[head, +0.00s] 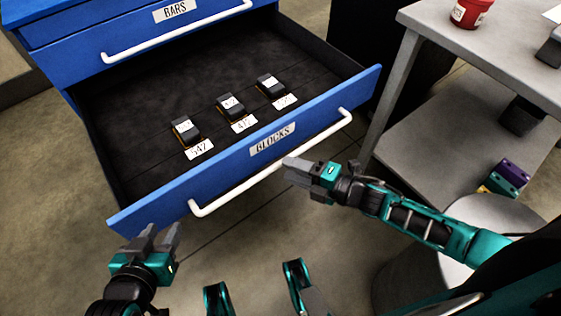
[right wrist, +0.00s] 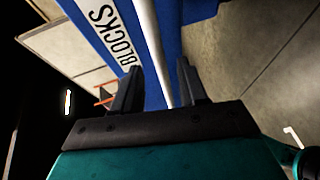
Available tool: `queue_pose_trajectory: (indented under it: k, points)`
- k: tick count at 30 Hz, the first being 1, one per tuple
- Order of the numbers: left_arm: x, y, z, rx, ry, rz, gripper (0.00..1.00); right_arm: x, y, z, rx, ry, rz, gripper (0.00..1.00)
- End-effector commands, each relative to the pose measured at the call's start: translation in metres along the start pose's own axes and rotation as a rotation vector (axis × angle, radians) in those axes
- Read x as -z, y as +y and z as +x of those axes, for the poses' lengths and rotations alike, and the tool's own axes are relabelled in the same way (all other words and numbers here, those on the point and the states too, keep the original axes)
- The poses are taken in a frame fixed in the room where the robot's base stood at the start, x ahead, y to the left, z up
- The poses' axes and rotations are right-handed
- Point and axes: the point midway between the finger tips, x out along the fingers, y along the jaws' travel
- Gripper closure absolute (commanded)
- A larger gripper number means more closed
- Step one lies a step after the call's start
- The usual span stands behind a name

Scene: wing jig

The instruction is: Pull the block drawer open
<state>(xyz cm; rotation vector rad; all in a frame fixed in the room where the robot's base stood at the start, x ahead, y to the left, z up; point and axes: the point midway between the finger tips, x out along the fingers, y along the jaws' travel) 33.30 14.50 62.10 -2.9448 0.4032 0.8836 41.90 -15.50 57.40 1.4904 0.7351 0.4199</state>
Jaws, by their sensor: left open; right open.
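The blue block drawer (head: 345,97) is labelled BLOCKS and stands pulled out of the cabinet in the head view. Its white bar handle (head: 240,188) runs along the front. Three dark blocks, one of them the middle block (head: 231,107), sit inside with number cards in front of them. My right gripper (head: 290,168) is open close to the handle. In the right wrist view the handle (right wrist: 152,50) runs down between the open fingers (right wrist: 158,92); I cannot tell whether they touch it. My left gripper (head: 160,238) is open and empty in front of the drawer's left end.
The drawer labelled BARS (head: 175,12) is above and looks shut. A grey table (head: 480,55) with a lower shelf stands on the right, with a red tub (head: 470,13) on top. A round grey stool (head: 490,215) is at lower right. Bare floor shows in front of the drawer.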

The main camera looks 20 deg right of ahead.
Motion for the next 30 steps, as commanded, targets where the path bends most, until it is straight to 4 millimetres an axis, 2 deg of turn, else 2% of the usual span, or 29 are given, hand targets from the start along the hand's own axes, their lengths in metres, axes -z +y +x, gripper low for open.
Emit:
queue_pose_trajectory:
  k: [1, 6, 12, 17, 30]
  points:
    - [0.002, -0.001, -0.002, 0.002, -0.001, 0.001, 0.57, 0.001, 0.001, -0.015, 0.004, -0.001, 0.001, 0.58]
    - [0.002, -0.003, -0.005, 0.006, -0.009, 0.004, 0.57, 0.000, 0.001, -0.050, 0.002, -0.001, 0.002, 0.58]
    - [0.004, -0.003, -0.008, 0.006, -0.014, 0.007, 0.57, 0.000, 0.001, -0.075, 0.002, -0.001, 0.000, 0.58]
    - [0.004, -0.003, -0.009, 0.006, -0.015, 0.007, 0.57, 0.000, 0.001, -0.081, -0.001, 0.000, 0.000, 0.58]
    - [0.005, -0.003, -0.009, 0.006, -0.012, 0.005, 0.57, 0.000, 0.001, -0.081, -0.001, 0.000, 0.000, 0.58]
